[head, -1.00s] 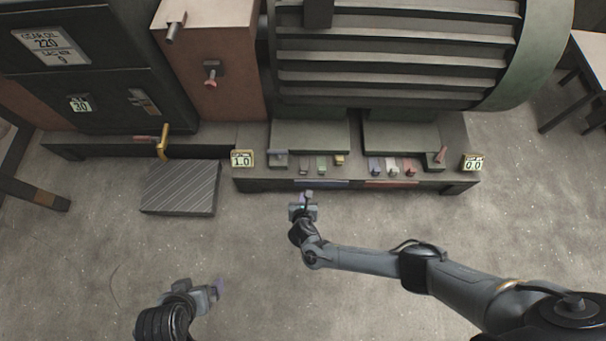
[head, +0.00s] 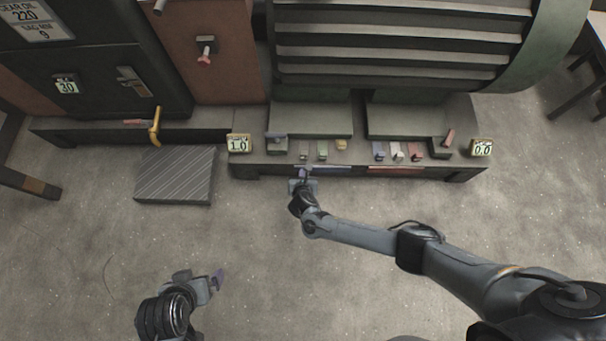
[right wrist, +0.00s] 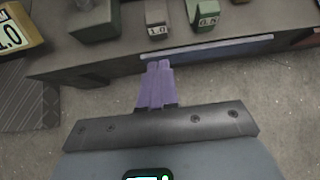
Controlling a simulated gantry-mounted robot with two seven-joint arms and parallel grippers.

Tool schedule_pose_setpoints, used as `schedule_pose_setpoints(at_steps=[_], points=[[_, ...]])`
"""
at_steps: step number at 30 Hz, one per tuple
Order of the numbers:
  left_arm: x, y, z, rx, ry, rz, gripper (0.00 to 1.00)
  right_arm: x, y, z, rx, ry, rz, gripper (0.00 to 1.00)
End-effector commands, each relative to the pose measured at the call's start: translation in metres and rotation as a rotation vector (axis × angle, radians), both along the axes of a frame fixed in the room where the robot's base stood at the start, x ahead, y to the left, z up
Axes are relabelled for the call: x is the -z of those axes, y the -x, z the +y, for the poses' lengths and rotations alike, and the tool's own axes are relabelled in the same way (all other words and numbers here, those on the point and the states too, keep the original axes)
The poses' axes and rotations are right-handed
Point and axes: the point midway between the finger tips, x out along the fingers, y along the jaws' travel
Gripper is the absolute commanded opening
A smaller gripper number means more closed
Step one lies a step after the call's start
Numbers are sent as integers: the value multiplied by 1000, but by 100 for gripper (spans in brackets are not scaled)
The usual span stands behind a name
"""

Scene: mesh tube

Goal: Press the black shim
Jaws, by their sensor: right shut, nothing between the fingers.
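Small shims or keys stand in two groups on the bench ledge. The left group has a grey block marked 1.0 (head: 304,151), a green block marked 0.5 (head: 322,150) and a yellow one (head: 341,145). None looks clearly black. The grey block (right wrist: 157,25) and green block (right wrist: 205,15) also show in the right wrist view. My right gripper (head: 303,174) is shut and empty, just in front of the ledge below the grey block. Its purple fingertips (right wrist: 157,72) point toward that block without touching it. My left gripper (head: 217,279) hangs over the floor at lower left; its jaw state is unclear.
The right group holds purple (head: 378,151), white (head: 398,152) and red (head: 416,152) pieces. Displays reading 1.0 (head: 238,143) and 0.0 (head: 481,148) flank the ledge. A finned green motor (head: 400,50) stands behind. A striped plate (head: 175,176) lies at left.

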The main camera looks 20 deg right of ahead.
Motion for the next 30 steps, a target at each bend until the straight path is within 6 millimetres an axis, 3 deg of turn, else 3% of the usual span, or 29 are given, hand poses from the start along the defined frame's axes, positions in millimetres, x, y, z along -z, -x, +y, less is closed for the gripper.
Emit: schedule_pose_setpoints(at_steps=[1,5,12,30], points=[[15,0,-1,-2,3,0,100,13,-7,-3,2,0,-2,0],[31,0,-2,-5,8,0,100,24,-20,-8,2,0,-1,0],[50,0,-2,-6,8,0,100,22,-46,-18,0,-1,-1,0],[55,0,1,4,-5,0,100,18,-56,-23,0,0,0,0]])
